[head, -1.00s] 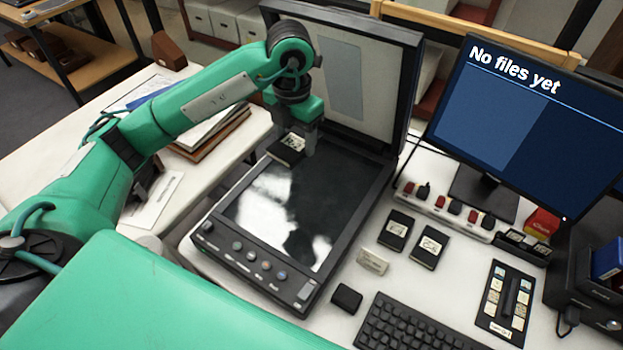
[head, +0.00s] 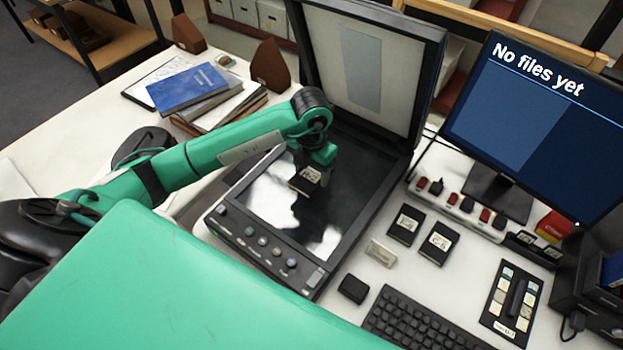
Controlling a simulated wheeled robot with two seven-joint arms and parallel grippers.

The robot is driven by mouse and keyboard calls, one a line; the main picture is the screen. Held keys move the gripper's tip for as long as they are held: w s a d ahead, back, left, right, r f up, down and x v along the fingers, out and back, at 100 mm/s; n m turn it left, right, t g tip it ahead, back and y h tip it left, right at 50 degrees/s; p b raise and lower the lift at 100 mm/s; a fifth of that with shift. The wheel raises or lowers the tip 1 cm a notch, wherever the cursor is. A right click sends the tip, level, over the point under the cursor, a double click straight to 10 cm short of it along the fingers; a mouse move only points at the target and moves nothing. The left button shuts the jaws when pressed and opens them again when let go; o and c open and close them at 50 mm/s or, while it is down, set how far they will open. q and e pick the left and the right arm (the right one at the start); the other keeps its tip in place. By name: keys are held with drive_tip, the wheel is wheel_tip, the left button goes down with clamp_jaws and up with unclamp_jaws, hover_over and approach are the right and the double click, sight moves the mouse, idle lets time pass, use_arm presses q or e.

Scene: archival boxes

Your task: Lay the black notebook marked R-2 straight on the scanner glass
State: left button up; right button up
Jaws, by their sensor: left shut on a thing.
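A small black notebook (head: 301,185) with a pale label is held by my left gripper (head: 318,177), which is shut on it. The label is too small to read surely. The notebook is over the middle of the scanner glass (head: 268,203), with a dark reflection below it; I cannot tell whether it touches the glass. The scanner (head: 240,238) has its lid (head: 345,75) raised behind the glass. My right gripper is not in view.
Two more black labelled notebooks (head: 405,226) and (head: 438,243) lie right of the scanner, near a small pale block (head: 380,252) and a black block (head: 353,289). A keyboard (head: 425,325) and a monitor (head: 540,120) stand further right. Books (head: 187,88) lie at left.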

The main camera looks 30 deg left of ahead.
sight(311, 174)
use_arm(q)
wheel_tip(311, 174, down, 4)
drive_tip(key=shift+f+p, duration=0.25)
drive_tip(key=shift+p, duration=0.1)
drive_tip(key=shift+f, duration=0.2)
drive_tip(key=o, duration=0.7)
drive_tip(key=shift+c, duration=0.2)
drive_tip(key=o, duration=0.3)
drive_tip(key=shift+o, duration=0.2)
drive_tip(key=shift+r, duration=0.4)
wheel_tip(311, 174, up, 3)
drive_tip(key=shift+w+r+b, duration=0.1)
drive_tip(key=shift+b, duration=0.4)
wheel_tip(311, 174, up, 7)
drive_tip(key=shift+r+b, duration=0.2)
drive_tip(key=shift+b, duration=0.4)
drive_tip(key=shift+r, duration=0.5)
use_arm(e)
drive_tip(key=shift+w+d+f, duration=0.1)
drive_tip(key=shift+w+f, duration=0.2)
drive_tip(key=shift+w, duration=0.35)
